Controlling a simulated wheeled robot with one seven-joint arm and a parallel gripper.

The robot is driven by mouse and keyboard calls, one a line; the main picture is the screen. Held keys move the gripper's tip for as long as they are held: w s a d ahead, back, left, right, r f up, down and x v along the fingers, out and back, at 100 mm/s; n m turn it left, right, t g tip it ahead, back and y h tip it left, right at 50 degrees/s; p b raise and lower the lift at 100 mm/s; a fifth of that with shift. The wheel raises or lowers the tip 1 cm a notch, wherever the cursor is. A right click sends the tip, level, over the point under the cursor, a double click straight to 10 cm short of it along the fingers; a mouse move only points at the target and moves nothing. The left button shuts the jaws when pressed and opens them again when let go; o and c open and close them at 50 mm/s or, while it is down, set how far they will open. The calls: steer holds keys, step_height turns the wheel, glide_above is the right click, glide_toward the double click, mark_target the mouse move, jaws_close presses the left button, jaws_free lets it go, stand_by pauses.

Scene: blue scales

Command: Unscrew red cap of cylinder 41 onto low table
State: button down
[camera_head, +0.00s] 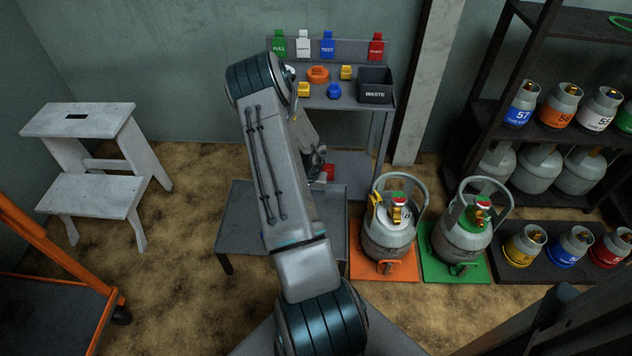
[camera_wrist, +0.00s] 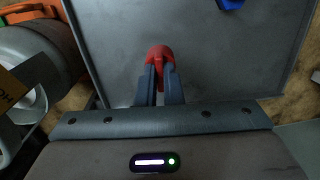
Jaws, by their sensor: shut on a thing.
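My gripper (camera_wrist: 160,84) is shut on a red cap (camera_wrist: 160,54) in the wrist view. The cap is over the grey surface of the low table (camera_wrist: 110,30); I cannot tell if it touches. In the head view the low table (camera_head: 240,212) stands left of the cylinders, partly hidden by my arm, and the red cap (camera_head: 328,172) shows past the arm. A grey cylinder (camera_head: 387,228) with a yellow tag stands on an orange mat. Another (camera_head: 462,232), green around its valve, stands on a green mat. No number 41 is readable.
A bench with a black WASTE bin (camera_head: 375,90) and coloured caps is behind. A blue item (camera_wrist: 230,3) lies at the wrist view's top edge. A white step stool (camera_head: 90,165) and orange trolley (camera_head: 60,255) are left; a cylinder rack (camera_head: 480,130) is right.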

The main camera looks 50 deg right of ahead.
steer(key=shift+h, duration=0.4)
steer(key=d+f+b, duration=0.1)
steer(key=f+b, duration=0.1)
steer(key=f, duration=0.1)
steer(key=d+f+b, duration=0.1)
steer(key=f+b, duration=0.2)
steer(key=d+f+b, duration=0.1)
steer(key=f+b, duration=0.1)
steer(key=f, duration=0.2)
steer(key=shift+s+d+b, duration=0.3)
steer(key=shift+b, duration=0.05)
steer(key=c, duration=1.5)
jaws_free()
step_height(320, 180, up, 14)
steer(key=p, duration=0.5)
steer(key=shift+f, duration=0.1)
